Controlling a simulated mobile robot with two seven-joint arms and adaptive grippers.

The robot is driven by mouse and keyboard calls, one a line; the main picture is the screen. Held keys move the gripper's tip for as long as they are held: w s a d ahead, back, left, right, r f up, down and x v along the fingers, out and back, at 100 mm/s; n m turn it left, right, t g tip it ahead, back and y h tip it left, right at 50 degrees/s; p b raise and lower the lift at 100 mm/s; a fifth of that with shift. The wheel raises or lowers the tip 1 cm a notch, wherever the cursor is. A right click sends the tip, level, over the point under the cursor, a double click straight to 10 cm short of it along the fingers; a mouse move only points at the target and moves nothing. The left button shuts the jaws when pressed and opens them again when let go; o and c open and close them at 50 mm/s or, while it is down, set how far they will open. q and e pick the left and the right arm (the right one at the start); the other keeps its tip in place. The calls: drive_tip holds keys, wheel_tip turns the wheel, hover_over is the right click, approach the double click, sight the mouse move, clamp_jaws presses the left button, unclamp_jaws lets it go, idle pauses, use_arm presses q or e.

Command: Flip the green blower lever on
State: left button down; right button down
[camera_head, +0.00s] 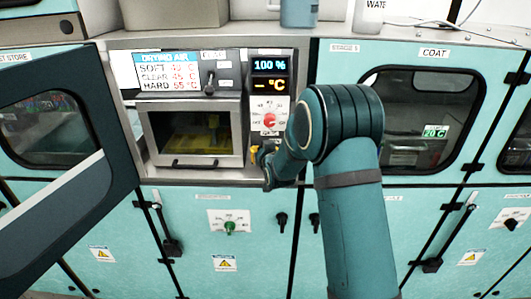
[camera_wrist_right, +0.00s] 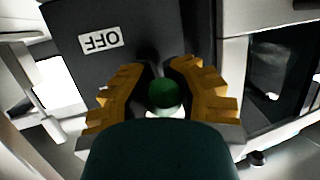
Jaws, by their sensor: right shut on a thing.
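The green blower lever's round knob (camera_wrist_right: 165,92) sits between the orange-padded fingers of my right gripper (camera_wrist_right: 168,90) in the right wrist view. The fingers are closed in around the knob from both sides. The lever's dark stem runs into a black panel (camera_wrist_right: 185,35) behind it. An OFF label (camera_wrist_right: 101,40), seen upside down, is on that panel. In the head view my right gripper (camera_head: 257,154) shows beside the drying window's lower right corner, and my arm hides the lever there. My left gripper is not in view.
A red dial (camera_head: 270,121) and a display reading 100 % (camera_head: 270,65) are just above my right gripper. The drying-air window (camera_head: 195,135) is left of it. An open dark door (camera_head: 70,215) stands at the left. A green dial (camera_head: 229,227) is below.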

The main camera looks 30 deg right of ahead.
drive_tip(key=shift+w+a+r+g+y+p, duration=0.1)
drive_tip(key=shift+w+r+g+y+p, duration=0.3)
drive_tip(key=shift+r+g, duration=0.35)
drive_tip(key=c, duration=1.2)
unclamp_jaws()
drive_tip(key=o, duration=0.5)
drive_tip(key=shift+a+f, duration=0.1)
drive_tip(key=shift+f, duration=0.05)
drive_tip(key=shift+o, duration=0.2)
drive_tip(key=shift+s+d+f, duration=0.1)
drive_tip(key=shift+d, duration=0.1)
drive_tip(key=v, duration=1.2)
drive_tip(key=shift+a, duration=0.15)
